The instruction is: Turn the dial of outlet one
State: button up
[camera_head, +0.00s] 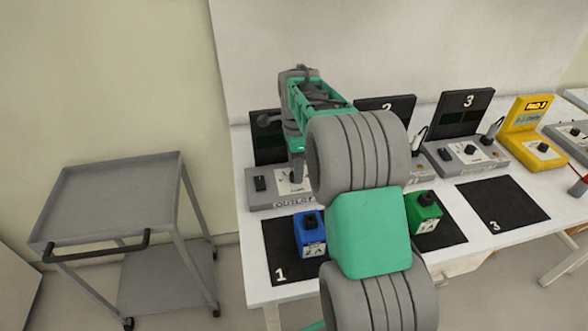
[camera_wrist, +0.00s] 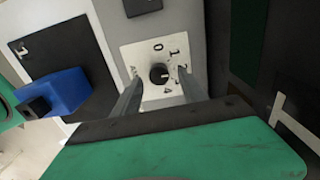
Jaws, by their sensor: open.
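Outlet one (camera_head: 262,203) is a grey unit at the left end of the white table, with a dark upright panel behind it. In the wrist view its dial (camera_wrist: 159,73) is a round black knob on a white plate marked with numbers. My gripper (camera_wrist: 160,84) is open, with one finger on each side of the dial; I cannot tell whether either finger touches it. In the head view my arm covers much of the outlet, and the dial is hidden there.
A blue box (camera_head: 310,236) stands on black mat 1 (camera_head: 283,270), in front of the outlet. A green box (camera_head: 423,212) stands to the right. Outlet three (camera_head: 468,155) and a yellow device (camera_head: 533,140) are further right. A grey cart (camera_head: 115,195) stands left of the table.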

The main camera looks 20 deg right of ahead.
jog(key=shift+f, duration=0.75)
jog(key=shift+c, duration=0.3)
grip_shut()
